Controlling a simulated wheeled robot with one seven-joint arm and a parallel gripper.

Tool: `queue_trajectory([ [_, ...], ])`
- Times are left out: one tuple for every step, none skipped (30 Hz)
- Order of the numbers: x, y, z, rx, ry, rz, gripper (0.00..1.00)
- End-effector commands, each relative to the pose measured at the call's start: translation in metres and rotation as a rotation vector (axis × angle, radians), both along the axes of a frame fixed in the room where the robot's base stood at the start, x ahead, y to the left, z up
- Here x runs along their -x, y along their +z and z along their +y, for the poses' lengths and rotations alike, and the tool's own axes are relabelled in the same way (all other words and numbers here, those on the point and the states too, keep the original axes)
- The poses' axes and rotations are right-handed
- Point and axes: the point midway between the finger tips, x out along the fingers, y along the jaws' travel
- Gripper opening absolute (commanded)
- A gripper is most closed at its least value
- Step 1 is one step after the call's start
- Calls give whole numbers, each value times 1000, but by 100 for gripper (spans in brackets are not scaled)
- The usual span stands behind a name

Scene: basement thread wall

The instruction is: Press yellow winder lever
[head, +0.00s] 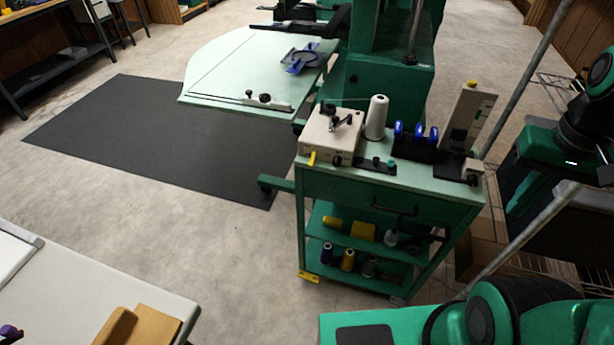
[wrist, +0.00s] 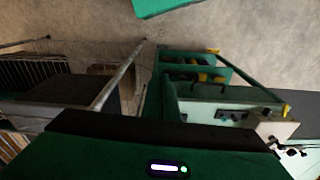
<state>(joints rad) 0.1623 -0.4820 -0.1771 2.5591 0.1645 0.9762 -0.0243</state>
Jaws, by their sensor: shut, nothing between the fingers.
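The yellow winder lever (head: 312,158) sticks out low on the front left of the white winder box (head: 328,137), on top of the green cart. My gripper (head: 540,147) is at the right of the head view, well right of the cart and apart from the lever. Its green housing fills the bottom of the wrist view. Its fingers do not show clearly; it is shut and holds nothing.
On the cart (head: 345,184) stand a white thread cone (head: 376,117), blue spools (head: 419,132) and a tilted pale panel (head: 468,122). A grey pole (head: 522,78) rises between cart and gripper. A pale table (head: 95,290) is at front left. Floor left of the cart is clear.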

Motion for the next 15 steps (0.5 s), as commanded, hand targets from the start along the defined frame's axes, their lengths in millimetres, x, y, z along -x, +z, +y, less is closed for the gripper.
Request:
queue_trajectory([
  [-24,-1,10,23,84,-26,0],
  [-39,-2,18,38,137,-50,0],
  [-60,-3,31,54,215,-80,0],
  [-76,-5,42,67,274,-102,0],
  [-90,-7,54,77,333,-122,0],
  [-107,-11,69,90,408,-141,0],
  [-118,-14,81,99,461,-149,0],
  [-127,-19,91,108,511,-154,0],
  [-137,-25,104,120,573,-153,0],
  [-144,-31,112,132,618,-147,0],
  [-149,-37,120,143,660,-139,0],
  [-155,-46,129,161,714,-122,0],
  [-158,-53,135,174,754,-106,0],
  [-161,-61,140,191,793,-89,0],
  [-164,-70,146,213,845,-62,0],
])
